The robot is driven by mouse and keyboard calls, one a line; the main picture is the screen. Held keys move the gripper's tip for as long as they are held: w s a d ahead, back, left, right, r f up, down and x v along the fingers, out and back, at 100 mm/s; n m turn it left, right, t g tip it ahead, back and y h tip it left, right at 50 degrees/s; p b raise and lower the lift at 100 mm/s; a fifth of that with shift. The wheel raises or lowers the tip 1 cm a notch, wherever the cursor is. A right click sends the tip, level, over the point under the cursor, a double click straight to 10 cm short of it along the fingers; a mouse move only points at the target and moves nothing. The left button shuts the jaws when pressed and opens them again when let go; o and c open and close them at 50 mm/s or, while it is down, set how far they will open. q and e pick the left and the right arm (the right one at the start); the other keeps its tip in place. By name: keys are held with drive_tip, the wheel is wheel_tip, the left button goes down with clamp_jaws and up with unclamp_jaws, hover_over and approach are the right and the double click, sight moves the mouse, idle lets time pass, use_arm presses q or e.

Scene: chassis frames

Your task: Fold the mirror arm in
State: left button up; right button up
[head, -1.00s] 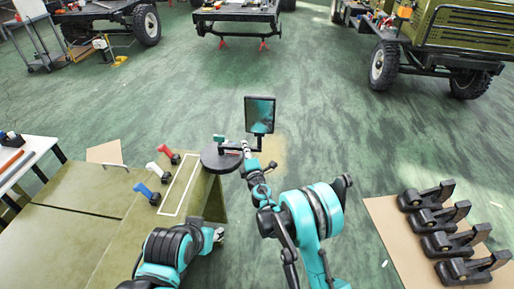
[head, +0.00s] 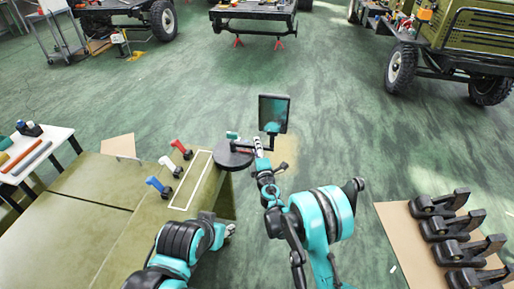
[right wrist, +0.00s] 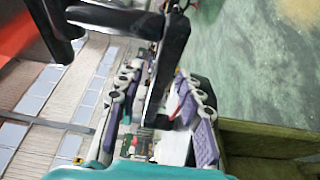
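The mirror (head: 273,112) is a dark-framed upright panel with a teal reflection. It stands on a thin black mirror arm (head: 243,146) that runs right from a round dark base (head: 233,157) at the bench corner. My right gripper (head: 259,148) is at the mirror arm, just below and left of the mirror. In the right wrist view its purple-padded fingers (right wrist: 158,112) are spread, with a black bar (right wrist: 166,68) passing between them and gaps showing. My left gripper (head: 229,231) is low beside the bench, mostly hidden by its own arm; its fingers are unclear.
The green bench (head: 100,192) carries red (head: 181,149), white (head: 170,166) and blue (head: 157,185) levers by a white outlined strip. A tan board (head: 410,245) with several black brackets lies at right. The floor beyond the mirror is clear up to the parked vehicles.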

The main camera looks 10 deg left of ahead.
drive_tip(key=v, duration=0.7)
drive_tip(key=shift+s, duration=0.2)
drive_tip(key=d+r+m+h, duration=0.5)
drive_tip(key=d+r+m, duration=0.3)
drive_tip(key=d, duration=0.4)
drive_tip(key=s+d+r+m+g+h, duration=0.2)
drive_tip(key=s+d+r+m, duration=0.15)
drive_tip(key=d, duration=0.35)
drive_tip(key=s+d+r+m+g+h, duration=0.1)
drive_tip(key=s+d+r+m+h, duration=0.15)
drive_tip(key=s+d, duration=0.35)
drive_tip(key=s+d+f+m+g+y, duration=0.1)
drive_tip(key=s+d+f+m+g, duration=0.1)
drive_tip(key=s, duration=0.6)
drive_tip(key=s+d+f+m+g, duration=0.1)
drive_tip(key=s+f+m+g, duration=0.1)
drive_tip(key=s, duration=0.6)
drive_tip(key=s+d+f+m+g+y, duration=0.1)
drive_tip(key=s+m, duration=0.3)
drive_tip(key=s, duration=0.4)
drive_tip(key=shift+s+d+f+g+y, duration=0.25)
drive_tip(key=shift+d+f+g+y, duration=0.1)
drive_tip(key=shift+d+f+g, duration=0.45)
